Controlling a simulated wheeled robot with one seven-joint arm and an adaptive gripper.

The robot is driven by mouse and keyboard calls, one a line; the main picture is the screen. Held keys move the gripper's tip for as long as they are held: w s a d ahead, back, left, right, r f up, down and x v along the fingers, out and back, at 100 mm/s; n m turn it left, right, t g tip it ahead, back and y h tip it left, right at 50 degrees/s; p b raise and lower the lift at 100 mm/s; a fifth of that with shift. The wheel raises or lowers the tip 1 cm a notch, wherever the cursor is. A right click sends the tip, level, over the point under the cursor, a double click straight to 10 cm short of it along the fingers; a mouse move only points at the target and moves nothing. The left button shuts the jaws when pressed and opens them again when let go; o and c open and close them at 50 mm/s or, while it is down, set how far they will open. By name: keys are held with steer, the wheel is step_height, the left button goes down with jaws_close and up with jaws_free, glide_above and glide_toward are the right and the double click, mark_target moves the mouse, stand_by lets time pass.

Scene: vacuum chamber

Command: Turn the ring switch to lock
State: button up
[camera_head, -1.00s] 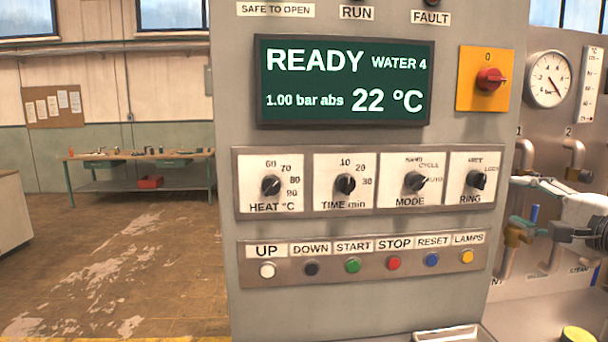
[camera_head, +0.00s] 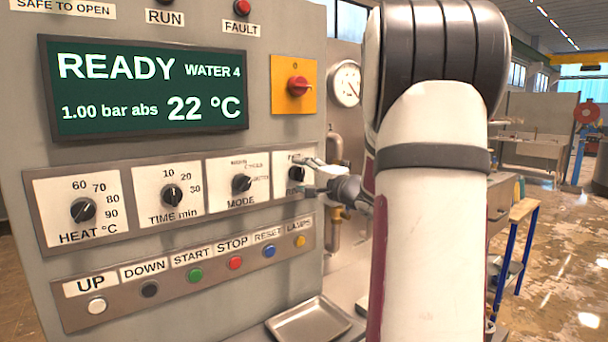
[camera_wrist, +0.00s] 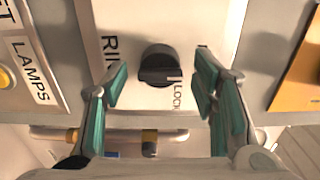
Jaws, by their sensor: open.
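The ring switch (camera_wrist: 158,66) is a black knob on a white plate marked RING, with the word LOCK beside it in the wrist view. It sits ahead of and between the two fingers of my gripper (camera_wrist: 160,83), which is open with green pads. I see a clear gap on both sides of the knob, and no finger appears to touch it. In the head view my gripper (camera_head: 312,177) is at the RING plate (camera_head: 283,186), at the right end of the knob row, and partly covers the plate and the knob.
The MODE knob (camera_head: 241,184) is just left of the RING plate. The yellow LAMPS button (camera_head: 300,241) and other push buttons lie below. A red rotary switch on a yellow plate (camera_head: 294,85) is above. A metal tray (camera_head: 308,322) lies below the panel. Pipes stand behind my gripper.

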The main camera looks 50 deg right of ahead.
steer(key=shift+w, duration=0.35)
steer(key=c, duration=1.2)
steer(key=shift+o, duration=0.2)
